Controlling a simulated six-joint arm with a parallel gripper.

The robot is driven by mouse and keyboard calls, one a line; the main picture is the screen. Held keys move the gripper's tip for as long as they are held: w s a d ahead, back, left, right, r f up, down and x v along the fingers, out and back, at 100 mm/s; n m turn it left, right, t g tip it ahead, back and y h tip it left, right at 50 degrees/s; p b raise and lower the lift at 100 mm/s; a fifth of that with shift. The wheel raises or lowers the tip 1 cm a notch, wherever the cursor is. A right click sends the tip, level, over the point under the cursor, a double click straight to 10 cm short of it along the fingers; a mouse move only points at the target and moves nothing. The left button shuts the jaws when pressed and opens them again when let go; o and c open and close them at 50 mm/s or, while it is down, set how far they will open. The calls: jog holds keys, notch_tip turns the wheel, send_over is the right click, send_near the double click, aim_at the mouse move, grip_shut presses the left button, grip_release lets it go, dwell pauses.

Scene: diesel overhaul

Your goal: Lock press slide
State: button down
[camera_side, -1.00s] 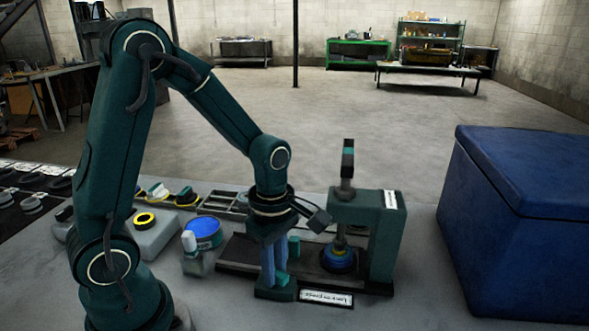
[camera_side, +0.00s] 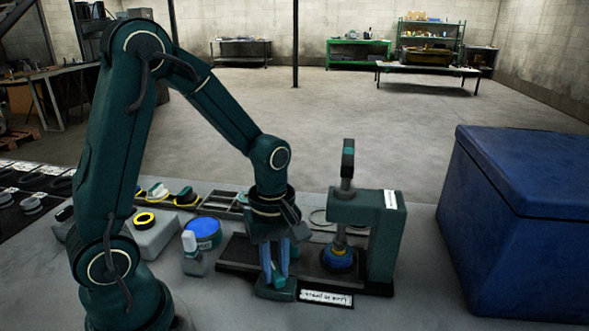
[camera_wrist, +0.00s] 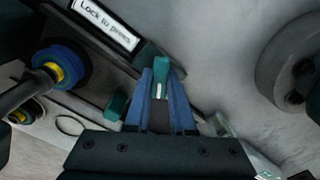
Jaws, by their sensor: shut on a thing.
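My gripper (camera_side: 275,285) points down at the front edge of the press base. In the wrist view its two blue fingers (camera_wrist: 161,95) are shut on a small teal lock handle (camera_wrist: 161,78) with a white mark. In the side view the handle (camera_side: 281,273) is partly hidden by the fingers. A white label beside it (camera_side: 325,299), also in the wrist view (camera_wrist: 104,22), reads roughly "Lock to press". The green press (camera_side: 386,240) stands to the right. A blue ring with a yellow centre (camera_side: 338,260) sits under its ram, on the dark base (camera_side: 236,254).
A second teal block (camera_wrist: 116,106) stands close to the fingers. Left of the base are a blue-topped can (camera_side: 203,230), a small bottle (camera_side: 191,260) and a grey block with a yellow ring (camera_side: 145,219). A large blue chest (camera_side: 520,230) stands at the right.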

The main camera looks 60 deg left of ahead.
jog(key=m, duration=0.3)
jog(key=shift+m, duration=0.4)
jog(key=m, duration=0.2)
jog(key=shift+m, duration=0.4)
jog(key=c, duration=0.8)
grip_release()
jog(key=shift+o, duration=0.2)
jog(key=shift+r, duration=2.75)
